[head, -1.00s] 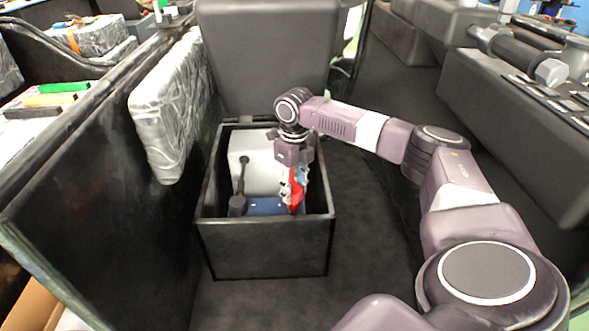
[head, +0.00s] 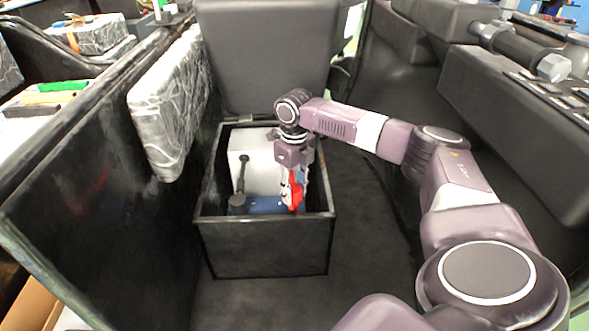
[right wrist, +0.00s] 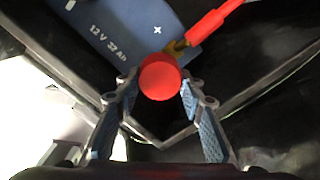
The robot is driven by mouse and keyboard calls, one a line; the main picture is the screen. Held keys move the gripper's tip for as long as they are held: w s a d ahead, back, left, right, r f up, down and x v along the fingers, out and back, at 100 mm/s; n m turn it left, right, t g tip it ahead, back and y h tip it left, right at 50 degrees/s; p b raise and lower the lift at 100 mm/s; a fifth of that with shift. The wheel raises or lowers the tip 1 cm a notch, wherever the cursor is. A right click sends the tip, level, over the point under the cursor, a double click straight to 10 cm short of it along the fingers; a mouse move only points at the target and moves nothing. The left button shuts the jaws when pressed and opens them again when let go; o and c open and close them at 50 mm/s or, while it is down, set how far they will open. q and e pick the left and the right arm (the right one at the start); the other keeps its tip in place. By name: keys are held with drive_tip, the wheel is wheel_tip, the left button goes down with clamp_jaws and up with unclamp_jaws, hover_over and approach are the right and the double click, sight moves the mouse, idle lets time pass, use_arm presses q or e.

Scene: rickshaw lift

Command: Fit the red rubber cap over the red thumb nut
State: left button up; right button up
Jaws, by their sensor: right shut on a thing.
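My right gripper (right wrist: 160,85) is shut on the red rubber cap (right wrist: 160,77), which shows as a round red shape between its fingertips. In the head view my right gripper (head: 292,192) reaches down into the black box. The cap is above the blue battery (right wrist: 125,30), near its corner, beside a brass-coloured lug (right wrist: 177,46) on a red cable (right wrist: 212,22). The red thumb nut cannot be made out; the cap may hide it. I cannot tell whether the cap touches anything below. My left gripper is not in view.
The black open box (head: 262,247) has walls close around the gripper. Inside it stand a white block (head: 258,160) and a dark cylindrical part (head: 238,203). A wrapped silver panel (head: 168,115) is at the left. The dark floor right of the box is clear.

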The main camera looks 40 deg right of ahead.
use_arm(q)
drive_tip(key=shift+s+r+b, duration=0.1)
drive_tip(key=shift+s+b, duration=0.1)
drive_tip(key=shift+b, duration=0.4)
use_arm(e)
drive_tip(key=shift+f, duration=0.8)
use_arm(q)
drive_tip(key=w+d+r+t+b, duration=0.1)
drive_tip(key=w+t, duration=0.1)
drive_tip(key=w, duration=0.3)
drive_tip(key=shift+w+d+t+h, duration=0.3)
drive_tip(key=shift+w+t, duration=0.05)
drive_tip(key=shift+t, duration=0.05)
use_arm(e)
drive_tip(key=shift+f, duration=0.8)
idle(0.7)
drive_tip(key=o, duration=1)
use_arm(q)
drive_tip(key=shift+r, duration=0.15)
use_arm(e)
wheel_tip(320, 180, up, 12)
drive_tip(key=shift+r, duration=0.1)
